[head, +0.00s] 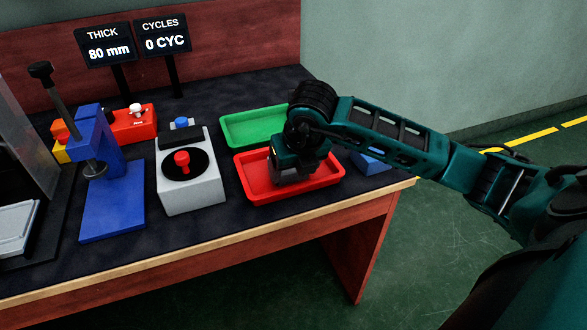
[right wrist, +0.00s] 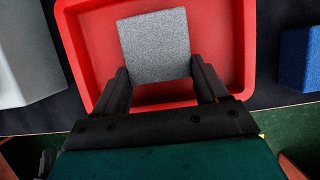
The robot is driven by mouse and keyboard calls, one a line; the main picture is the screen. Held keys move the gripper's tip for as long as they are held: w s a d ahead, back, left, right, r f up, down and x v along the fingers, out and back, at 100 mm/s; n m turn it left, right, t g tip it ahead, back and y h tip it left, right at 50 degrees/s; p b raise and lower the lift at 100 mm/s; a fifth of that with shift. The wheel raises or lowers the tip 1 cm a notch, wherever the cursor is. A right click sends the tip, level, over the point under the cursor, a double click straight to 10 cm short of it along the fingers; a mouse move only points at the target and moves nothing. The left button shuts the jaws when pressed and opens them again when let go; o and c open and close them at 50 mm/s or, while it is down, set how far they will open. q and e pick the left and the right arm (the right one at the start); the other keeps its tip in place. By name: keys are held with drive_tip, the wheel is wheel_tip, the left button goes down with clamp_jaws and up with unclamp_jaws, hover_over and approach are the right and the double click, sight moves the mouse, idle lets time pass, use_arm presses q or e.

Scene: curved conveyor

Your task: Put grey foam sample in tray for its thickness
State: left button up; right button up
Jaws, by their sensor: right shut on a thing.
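The grey foam sample (right wrist: 154,42) is a speckled square block between the two fingers of my right gripper (head: 292,177) in the right wrist view. My right gripper is shut on it and holds it over the red tray (head: 327,181). The red tray's rim surrounds the block in the right wrist view (right wrist: 82,60); whether the block touches the tray floor I cannot tell. In the head view the arm hides most of the block. The thickness display (head: 109,50) reads 80 mm. My left gripper is not in view.
A green tray (head: 245,127) lies behind the red one. A blue thing (head: 370,162) is to its right, near the table edge. A white device with a red knob (head: 190,190) and a blue press (head: 112,205) stand to the left. The cycles display (head: 163,42) reads 0 CYC.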

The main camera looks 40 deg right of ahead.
drive_tip(key=o, duration=1.1)
drive_tip(key=shift+r, duration=0.3)
drive_tip(key=p+v, duration=0.2)
drive_tip(key=v, duration=0.9)
drive_tip(key=shift+s+a+r+p, duration=0.1)
drive_tip(key=shift+s+r+p, duration=0.15)
drive_tip(key=shift+p, duration=0.05)
